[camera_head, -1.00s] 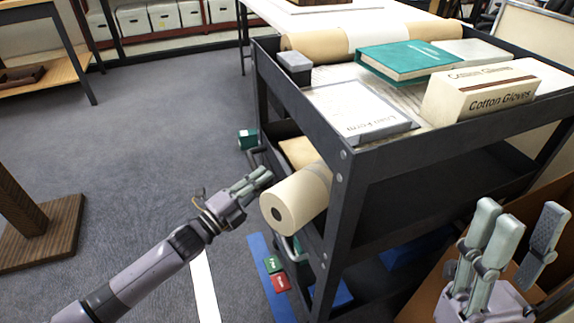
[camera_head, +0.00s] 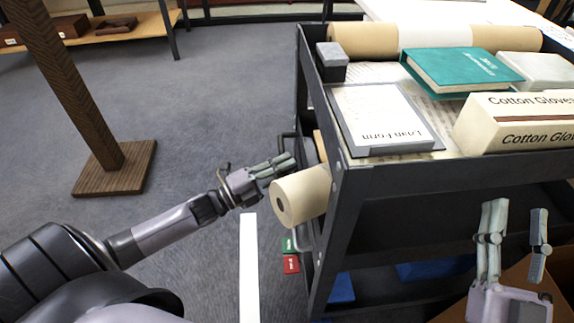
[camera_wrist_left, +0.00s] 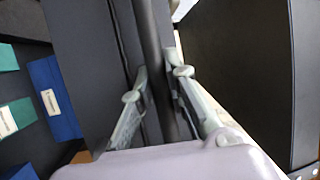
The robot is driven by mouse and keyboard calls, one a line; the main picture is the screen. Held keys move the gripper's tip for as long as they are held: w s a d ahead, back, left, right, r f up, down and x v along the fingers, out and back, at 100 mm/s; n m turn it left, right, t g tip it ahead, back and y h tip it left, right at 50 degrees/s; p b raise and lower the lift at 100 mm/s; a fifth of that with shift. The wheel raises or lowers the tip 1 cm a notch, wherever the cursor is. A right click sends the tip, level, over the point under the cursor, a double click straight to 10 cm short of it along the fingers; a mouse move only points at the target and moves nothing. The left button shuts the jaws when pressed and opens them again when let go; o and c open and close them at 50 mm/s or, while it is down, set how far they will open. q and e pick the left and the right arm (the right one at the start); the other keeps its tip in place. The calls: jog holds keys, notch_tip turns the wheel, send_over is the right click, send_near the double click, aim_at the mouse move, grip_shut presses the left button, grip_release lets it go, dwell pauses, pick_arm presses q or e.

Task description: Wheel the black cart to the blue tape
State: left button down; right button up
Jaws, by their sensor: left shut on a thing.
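The black cart (camera_head: 400,180) stands upright at the right of the head view, loaded on its top tray. My left gripper (camera_head: 291,161) is at the cart's left end, beside the cream paper roll (camera_head: 303,196). In the left wrist view its fingers (camera_wrist_left: 155,88) are shut around a dark bar that looks like the cart's handle. My right gripper (camera_head: 516,212) is open and empty, in front of the cart's near side. I cannot make out blue tape on the floor now.
A white strip (camera_head: 249,270) lies on the carpet left of the cart. A wooden stand (camera_head: 118,172) and a shelf (camera_head: 110,30) are farther left. A cardboard box (camera_head: 555,275) is at lower right. Open carpet (camera_head: 210,95) lies between stand and cart.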

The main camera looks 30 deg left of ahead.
pick_arm(q)
jog(key=shift+f, duration=0.1)
jog(key=c, duration=1.6)
grip_release()
jog(key=shift+o, duration=0.2)
jog(key=v, duration=1.2)
